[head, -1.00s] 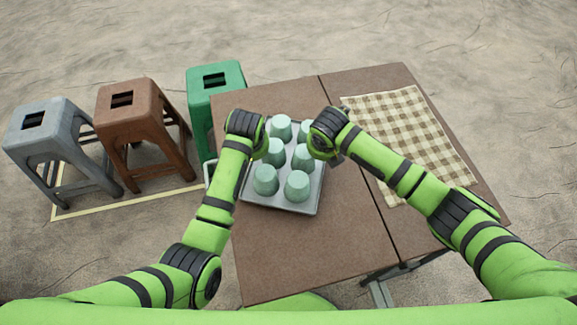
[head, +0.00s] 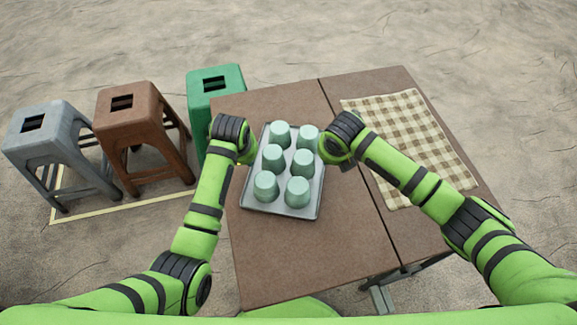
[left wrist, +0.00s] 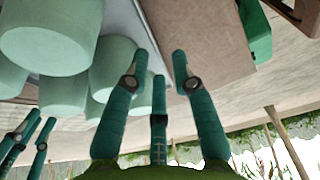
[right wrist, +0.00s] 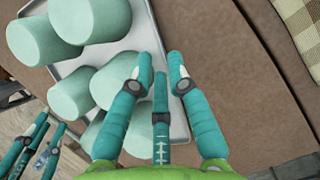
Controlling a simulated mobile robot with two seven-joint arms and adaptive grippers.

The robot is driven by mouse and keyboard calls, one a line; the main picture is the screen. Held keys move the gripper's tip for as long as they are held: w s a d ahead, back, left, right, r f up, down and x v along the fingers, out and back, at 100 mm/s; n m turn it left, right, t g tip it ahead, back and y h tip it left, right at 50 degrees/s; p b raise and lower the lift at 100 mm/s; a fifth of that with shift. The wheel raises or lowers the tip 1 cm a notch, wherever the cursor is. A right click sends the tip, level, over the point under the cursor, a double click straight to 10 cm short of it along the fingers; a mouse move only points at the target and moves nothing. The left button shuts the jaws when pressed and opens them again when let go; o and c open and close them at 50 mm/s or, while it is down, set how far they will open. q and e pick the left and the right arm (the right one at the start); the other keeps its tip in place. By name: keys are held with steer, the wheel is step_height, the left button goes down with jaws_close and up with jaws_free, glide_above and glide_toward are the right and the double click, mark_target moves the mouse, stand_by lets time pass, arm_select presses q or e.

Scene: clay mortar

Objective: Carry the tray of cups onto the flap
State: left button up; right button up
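The grey metal tray (head: 281,206) lies on the brown main table top (head: 290,260), with several pale green upturned cups (head: 297,192) in rows on it. The flap (head: 382,78) is the table part right of the seam, with a checkered cloth (head: 410,140) on it. My left gripper (left wrist: 160,58) is open at the tray's left side, and my right gripper (right wrist: 160,61) is open at its right side. In each wrist view the tray's rim runs between the spread fingertips; I cannot tell whether they touch it. In the head view my wrists hide the fingers.
Grey (head: 60,135), brown (head: 135,115) and green (head: 212,90) stools stand left of the table, the green one close to its edge. A pale line (head: 130,208) marks the ground there. The front of the main table top is clear.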

stand_by(0.3)
steer(key=shift+d, duration=0.1)
steer(key=shift+r, duration=0.15)
arm_select(q)
steer(key=v, duration=1.2)
arm_select(e)
steer(key=v, duration=1.1)
steer(key=shift+s+r, duration=0.25)
steer(key=shift+r, duration=0.05)
arm_select(q)
steer(key=shift+s+f, duration=0.1)
steer(key=shift+s, duration=0.05)
arm_select(e)
steer(key=shift+s+f, duration=0.1)
